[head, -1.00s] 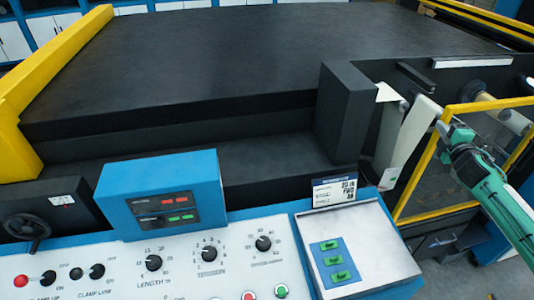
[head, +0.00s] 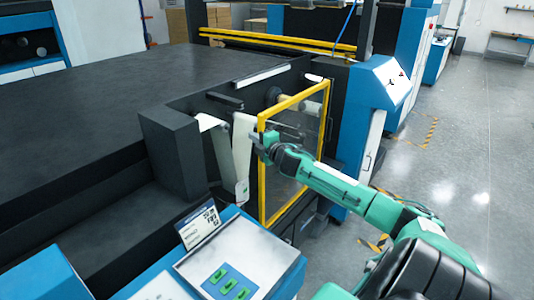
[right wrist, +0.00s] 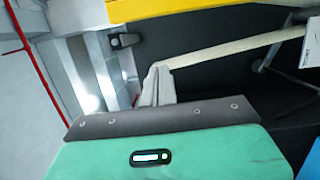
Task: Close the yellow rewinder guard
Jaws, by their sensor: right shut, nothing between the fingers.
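The yellow rewinder guard (head: 263,190) is a yellow frame around a clear panel. It stands upright at the machine's side in the head view; I cannot tell whether a gap remains behind it. My right gripper (head: 259,143) is at the guard's near upright, below its top corner. It is shut with nothing held, and I cannot tell whether it touches the frame. In the right wrist view, its pale fingers (right wrist: 157,86) are together below a yellow bar (right wrist: 165,8). My left gripper is not in view.
A white strip of web (head: 242,155) hangs left of the guard, with a roll (head: 291,103) behind its panel. The control panel (head: 240,255) with green buttons is in front. A blue cabinet (head: 372,95) stands beyond. Open grey floor (head: 460,170) lies to the right.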

